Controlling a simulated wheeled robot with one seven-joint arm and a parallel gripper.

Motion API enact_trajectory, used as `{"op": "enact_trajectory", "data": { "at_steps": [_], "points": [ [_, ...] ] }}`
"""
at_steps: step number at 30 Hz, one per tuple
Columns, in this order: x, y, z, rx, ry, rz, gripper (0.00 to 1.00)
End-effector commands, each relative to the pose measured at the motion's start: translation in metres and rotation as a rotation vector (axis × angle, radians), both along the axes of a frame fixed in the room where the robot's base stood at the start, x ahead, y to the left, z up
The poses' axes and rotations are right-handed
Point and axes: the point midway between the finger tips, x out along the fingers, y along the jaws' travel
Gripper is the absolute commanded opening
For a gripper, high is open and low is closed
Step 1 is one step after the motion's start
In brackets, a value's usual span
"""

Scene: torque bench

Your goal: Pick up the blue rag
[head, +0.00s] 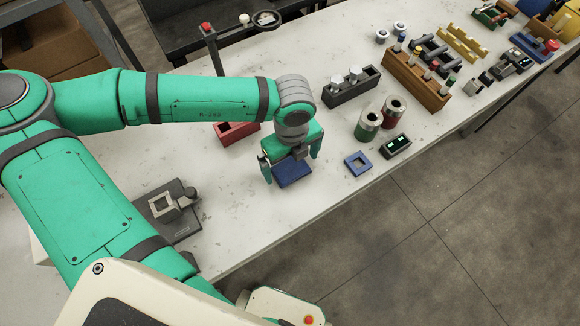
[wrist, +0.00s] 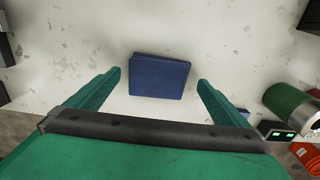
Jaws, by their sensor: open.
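The blue rag (head: 293,173) is a flat, folded dark-blue rectangle lying on the pale bench top. In the wrist view the rag (wrist: 160,77) lies ahead of and between the two fingertips, with bare bench on both sides. My gripper (head: 291,172) is over the rag, fingers pointing down, and partly hides it in the head view. In the wrist view my gripper (wrist: 160,82) is open, its green fingers wide apart with nothing between them touching either finger.
A blue square frame (head: 358,163) and a small dark display box (head: 396,145) lie to the right. Green (head: 369,124) and red (head: 393,111) cylinders stand behind them. A red tray (head: 236,131) and a dark fixture (head: 174,212) are to the left.

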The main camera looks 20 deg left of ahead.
Motion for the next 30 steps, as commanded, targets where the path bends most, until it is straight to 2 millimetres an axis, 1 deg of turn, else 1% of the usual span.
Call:
{"op": "enact_trajectory", "data": {
  "at_steps": [3, 9, 10, 11, 12, 15, 25, 30],
  "points": [
    [0.000, 0.001, -0.006, 0.001, 0.000, 0.002, 1.00],
    [-0.001, 0.002, -0.007, 0.001, -0.001, 0.006, 1.00],
    [-0.001, 0.003, -0.007, 0.001, -0.001, 0.006, 0.95],
    [-0.001, 0.003, -0.007, 0.001, -0.001, 0.006, 0.88],
    [-0.001, 0.003, -0.006, 0.001, -0.001, 0.007, 0.79],
    [-0.001, 0.003, -0.006, 0.001, -0.001, 0.007, 0.56],
    [0.000, 0.003, -0.005, 0.001, -0.001, 0.007, 0.56],
    [0.000, 0.002, 0.005, 0.000, -0.001, 0.006, 0.56]
  ]
}}
